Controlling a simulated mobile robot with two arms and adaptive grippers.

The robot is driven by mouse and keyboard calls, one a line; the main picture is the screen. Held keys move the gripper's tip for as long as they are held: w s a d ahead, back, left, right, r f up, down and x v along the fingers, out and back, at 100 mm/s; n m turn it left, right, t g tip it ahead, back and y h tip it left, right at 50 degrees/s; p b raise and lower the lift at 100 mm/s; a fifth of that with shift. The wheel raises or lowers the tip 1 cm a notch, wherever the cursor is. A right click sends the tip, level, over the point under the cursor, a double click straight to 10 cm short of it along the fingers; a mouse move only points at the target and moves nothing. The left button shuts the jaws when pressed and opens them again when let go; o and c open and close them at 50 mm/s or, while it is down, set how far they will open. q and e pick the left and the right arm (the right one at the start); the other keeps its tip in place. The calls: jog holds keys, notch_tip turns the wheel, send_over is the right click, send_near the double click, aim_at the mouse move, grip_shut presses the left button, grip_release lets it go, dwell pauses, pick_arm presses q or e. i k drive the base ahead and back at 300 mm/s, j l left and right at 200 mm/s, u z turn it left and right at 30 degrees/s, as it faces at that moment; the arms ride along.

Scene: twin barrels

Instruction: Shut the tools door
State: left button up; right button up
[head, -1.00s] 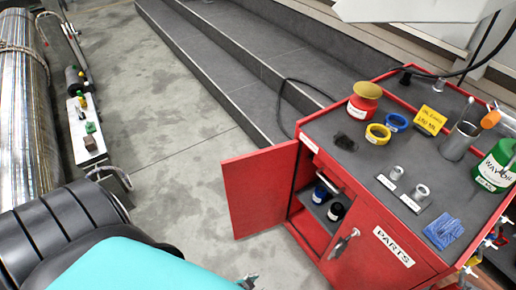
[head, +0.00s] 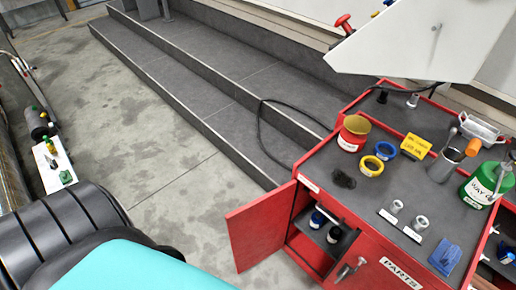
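A red cabinet (head: 375,224) stands at the right of the head view. Its left door (head: 260,230) is swung wide open and sticks out to the left over the floor; no lettering shows on the face I see. The other front door (head: 372,272), marked PARTS, appears closed and has a metal handle (head: 349,268). Inside the open compartment, dark bottles with white labels (head: 317,218) stand on a shelf. Neither of my grippers is in view.
Grey steps (head: 215,95) run behind the cabinet, with a black cable (head: 261,125) on them. The cabinet top holds a red pot (head: 353,133), rings, a green can (head: 482,185) and a blue cloth (head: 444,257). Concrete floor (head: 150,165) left of the door is clear.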

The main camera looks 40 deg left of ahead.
aim_at(257, 230)
jog(key=j+z, duration=0.25)
jog(key=j, duration=0.4)
jog(key=j+z, duration=0.25)
jog(key=j, duration=0.4)
jog(key=k+j+z, duration=0.1)
jog(key=j+z, duration=0.15)
jog(key=j, duration=0.35)
